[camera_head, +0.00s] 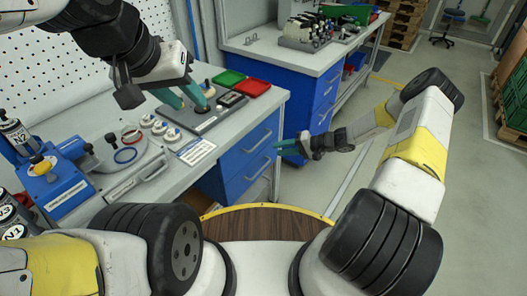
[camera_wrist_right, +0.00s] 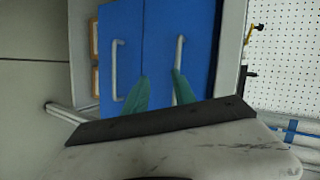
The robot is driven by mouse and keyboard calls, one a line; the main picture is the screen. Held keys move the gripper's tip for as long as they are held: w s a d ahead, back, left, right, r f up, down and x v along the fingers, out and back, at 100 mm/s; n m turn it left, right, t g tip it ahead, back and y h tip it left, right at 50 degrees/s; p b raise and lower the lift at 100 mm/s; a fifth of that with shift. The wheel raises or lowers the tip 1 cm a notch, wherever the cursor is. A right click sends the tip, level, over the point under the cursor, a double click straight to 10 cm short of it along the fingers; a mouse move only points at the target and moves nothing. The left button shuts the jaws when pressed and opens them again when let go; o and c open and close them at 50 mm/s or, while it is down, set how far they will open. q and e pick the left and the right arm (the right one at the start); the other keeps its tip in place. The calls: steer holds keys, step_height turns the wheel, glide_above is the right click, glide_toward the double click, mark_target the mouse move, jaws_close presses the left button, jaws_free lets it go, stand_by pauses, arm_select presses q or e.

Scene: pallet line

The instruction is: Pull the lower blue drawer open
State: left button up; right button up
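The lower blue drawer (camera_head: 241,180) is under the left bench, its front flush with the cabinet. In the right wrist view, turned sideways, it is the left blue panel (camera_wrist_right: 128,35), with a pale vertical bar handle (camera_wrist_right: 116,75). The upper blue drawer (camera_head: 243,150) is the right panel there (camera_wrist_right: 198,60) and also looks shut. My right gripper (camera_head: 280,146) is in front of the drawers, apart from them. Its teal fingers (camera_wrist_right: 159,80) are open and empty, right of the lower handle. My left gripper (camera_head: 192,102) is open above the dark board on the bench.
The bench top holds the dark board (camera_head: 215,117), green (camera_head: 229,79) and red (camera_head: 252,87) trays, and white knobbed parts (camera_head: 160,127). A second blue-fronted bench (camera_head: 300,85) stands behind. The floor (camera_head: 320,185) before the drawers is clear.

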step_height(320, 180, down, 16)
steer(key=m+t, duration=0.5)
steer(key=t, duration=0.1)
steer(key=x, duration=0.8)
steer(key=shift+s+a+m, duration=0.3)
steer(key=shift+s+a, duration=0.05)
jaws_close()
